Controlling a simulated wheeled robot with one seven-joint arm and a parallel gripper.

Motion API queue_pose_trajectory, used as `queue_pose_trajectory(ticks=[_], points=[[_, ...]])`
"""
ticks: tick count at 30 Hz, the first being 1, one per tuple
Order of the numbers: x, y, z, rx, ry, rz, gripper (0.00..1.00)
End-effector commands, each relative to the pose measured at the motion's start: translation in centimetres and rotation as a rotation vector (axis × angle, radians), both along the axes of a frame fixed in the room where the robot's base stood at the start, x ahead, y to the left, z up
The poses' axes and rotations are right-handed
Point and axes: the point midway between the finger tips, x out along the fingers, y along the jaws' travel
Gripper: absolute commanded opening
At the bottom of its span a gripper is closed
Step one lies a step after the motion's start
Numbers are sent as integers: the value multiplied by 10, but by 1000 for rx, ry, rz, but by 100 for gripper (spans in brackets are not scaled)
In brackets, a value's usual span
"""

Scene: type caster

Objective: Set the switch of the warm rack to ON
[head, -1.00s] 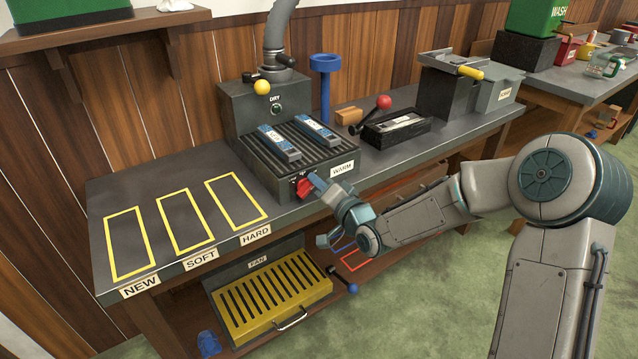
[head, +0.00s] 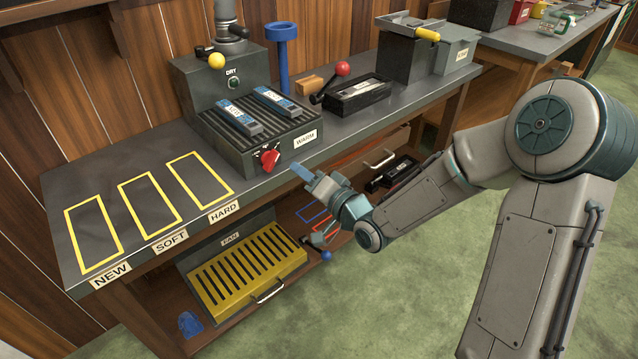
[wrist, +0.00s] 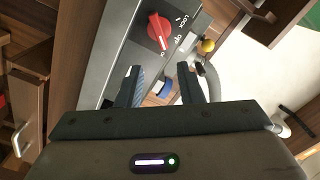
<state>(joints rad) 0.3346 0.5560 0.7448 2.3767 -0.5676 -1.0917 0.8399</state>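The dark ribbed warm rack (head: 228,150) stands on the bench with a WARM label on its front. Its red rotary switch (head: 270,159) is on the front face.
Two blue-labelled items (head: 240,118) lie on the rack. A yellow-knobbed lever (head: 217,61), a blue stand (head: 282,60) and a black box (head: 357,95) with a red-knobbed lever are nearby. A yellow slotted fan unit (head: 250,285) sits below. The bench's left side has empty yellow outlines.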

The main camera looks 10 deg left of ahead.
Motion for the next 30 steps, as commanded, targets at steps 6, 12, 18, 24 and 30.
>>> queue_pose_trajectory(ticks=[6,12,18,24,30], points=[[-25,-29,0,-2,3,-1,34],[-33,-38,-1,0,3,1,34],[-33,-38,-1,0,1,2,34],[-34,-36,-7,-19,-9,5,34],[-39,-29,-26,-106,-78,14,34]])
